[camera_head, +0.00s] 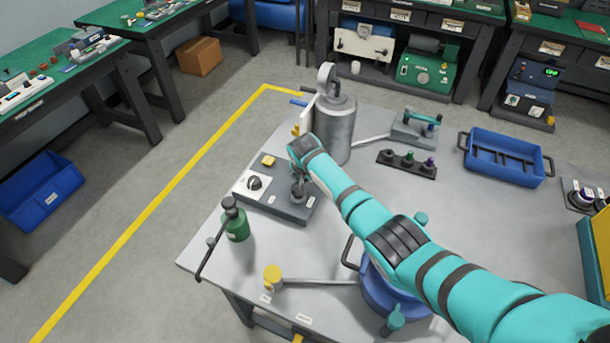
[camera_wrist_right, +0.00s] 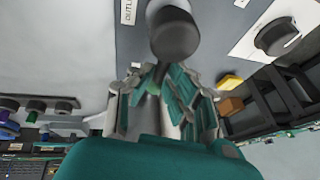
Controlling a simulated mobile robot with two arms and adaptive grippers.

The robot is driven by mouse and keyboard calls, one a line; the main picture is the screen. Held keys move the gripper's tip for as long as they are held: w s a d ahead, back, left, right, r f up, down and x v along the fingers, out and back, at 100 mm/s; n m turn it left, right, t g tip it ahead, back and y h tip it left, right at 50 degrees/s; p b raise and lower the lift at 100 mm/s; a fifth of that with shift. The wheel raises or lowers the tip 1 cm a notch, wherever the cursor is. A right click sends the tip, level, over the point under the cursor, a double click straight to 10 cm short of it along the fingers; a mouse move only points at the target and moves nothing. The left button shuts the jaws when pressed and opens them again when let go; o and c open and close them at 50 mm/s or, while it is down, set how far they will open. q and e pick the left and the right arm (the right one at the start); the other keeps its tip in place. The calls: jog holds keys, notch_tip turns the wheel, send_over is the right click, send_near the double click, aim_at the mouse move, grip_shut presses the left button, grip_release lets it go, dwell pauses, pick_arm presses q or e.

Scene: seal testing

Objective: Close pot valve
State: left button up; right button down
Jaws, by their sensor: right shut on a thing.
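A grey metal pot (camera_head: 338,130) with a round gauge on top stands at the back of the light table. In front of it lies a dark grey valve block (camera_head: 282,203) with a white plate and black knob (camera_head: 255,183). My right arm reaches in from the lower right, and its gripper (camera_head: 297,178) points down at the right part of this block. In the right wrist view, the gripper fingers (camera_wrist_right: 160,85) are closed around a grey valve handle with a rounded dark end (camera_wrist_right: 175,32). A partly visible label beside it reads like "OUTLET". The fingertips' exact contact is partly hidden. My left gripper does not show.
A green bottle (camera_head: 237,224) with a dark bar stands left of the arm. A blue round vessel (camera_head: 380,290) sits under my forearm. A yellow-capped fitting (camera_head: 273,277) is near the front edge. A blue tray (camera_head: 502,172) lies at the right.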

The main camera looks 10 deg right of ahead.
jog(key=c, duration=1.3)
grip_release()
jog(key=shift+f, duration=0.1)
jog(key=shift+c, duration=0.2)
jog(key=v, duration=1.2)
jog(key=shift+a+f, duration=0.1)
